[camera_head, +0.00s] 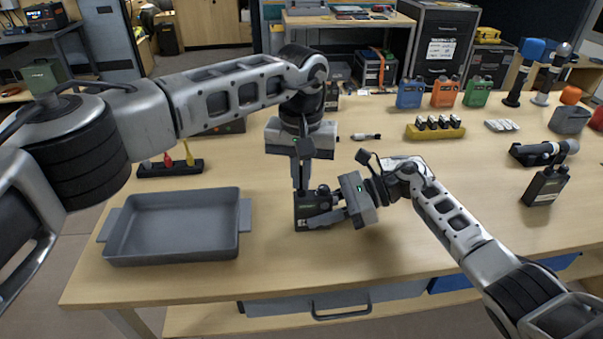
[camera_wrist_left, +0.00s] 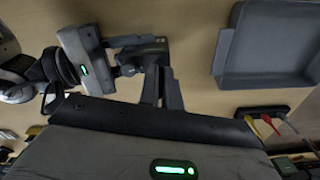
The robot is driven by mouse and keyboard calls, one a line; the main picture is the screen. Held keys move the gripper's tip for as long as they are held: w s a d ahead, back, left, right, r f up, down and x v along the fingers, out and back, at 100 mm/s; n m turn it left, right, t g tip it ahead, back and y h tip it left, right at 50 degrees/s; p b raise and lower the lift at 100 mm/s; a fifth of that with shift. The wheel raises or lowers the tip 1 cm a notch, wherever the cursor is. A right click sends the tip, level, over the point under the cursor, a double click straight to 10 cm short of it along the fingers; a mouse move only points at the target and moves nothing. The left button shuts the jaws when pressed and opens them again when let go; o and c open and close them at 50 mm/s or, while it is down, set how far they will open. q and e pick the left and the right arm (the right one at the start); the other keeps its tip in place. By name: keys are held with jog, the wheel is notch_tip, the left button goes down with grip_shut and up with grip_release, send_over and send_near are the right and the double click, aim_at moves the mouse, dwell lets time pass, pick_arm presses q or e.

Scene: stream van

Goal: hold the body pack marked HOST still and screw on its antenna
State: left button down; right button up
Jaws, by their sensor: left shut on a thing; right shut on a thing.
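A small dark body pack (camera_head: 307,222) stands on the table near the front middle; its marking is too small to read. My right gripper (camera_head: 335,217) comes from the right and is shut on the pack's lower body. My left gripper (camera_head: 300,185) points straight down over the pack's top and is shut on the antenna, which is mostly hidden between its fingers. In the left wrist view, my left fingers (camera_wrist_left: 162,92) reach to the pack (camera_wrist_left: 145,52), with my right gripper (camera_wrist_left: 85,60) beside it. I cannot tell how far the antenna is seated.
A grey tray (camera_head: 175,252) lies left of the pack. Behind it is a black rack (camera_head: 183,170) with red and yellow-handled tools. A yellow block of batteries (camera_head: 435,131), blue (camera_head: 409,94), orange and green packs stand farther back. A black device (camera_head: 545,186) stands right.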

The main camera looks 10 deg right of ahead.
pick_arm(q)
jog(key=shift+m, duration=0.3)
jog(key=m, duration=0.3)
jog(key=shift+m, duration=0.4)
jog(key=c, duration=1.7)
grip_release()
jog(key=n, duration=0.4)
jog(key=n, duration=0.2)
jog(key=shift+n, duration=1.1)
